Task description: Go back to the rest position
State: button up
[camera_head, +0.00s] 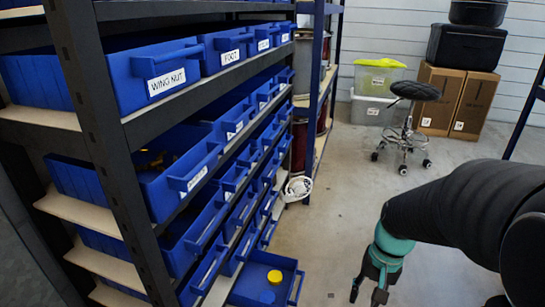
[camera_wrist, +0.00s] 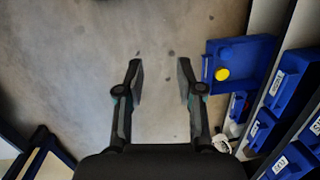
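My gripper (camera_head: 368,286) hangs at the lower right in the head view, at the end of my dark arm, pointing down over the grey floor. In the wrist view my gripper (camera_wrist: 160,80) has its two fingers well apart, with only bare floor between them. It is open and empty. It is apart from the shelf and the bins, which stand to the left in the head view.
A shelf of labelled blue bins (camera_head: 160,75) fills the left. A low blue drawer (camera_head: 243,286) juts out, holding a yellow round piece (camera_head: 275,276). A stool (camera_head: 407,120), lidded boxes (camera_head: 375,95) and cartons (camera_head: 455,100) stand behind. The middle floor is clear.

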jog(key=s+a+r+n+t+p, duration=0.1)
jog(key=s+a+r+n+t, duration=0.1)
jog(key=r, duration=0.7)
jog(key=s+a+r+n+t+h+p, duration=0.1)
jog(key=s+a+r+n+t+p, duration=0.1)
jog(key=r, duration=0.7)
jog(key=s+a+t, duration=0.1)
jog(key=s+t, duration=0.1)
jog(key=s, duration=0.1)
jog(key=shift+s+h+p, duration=0.2)
jog(key=shift+h+p, duration=0.1)
jog(key=shift+s+d, duration=0.1)
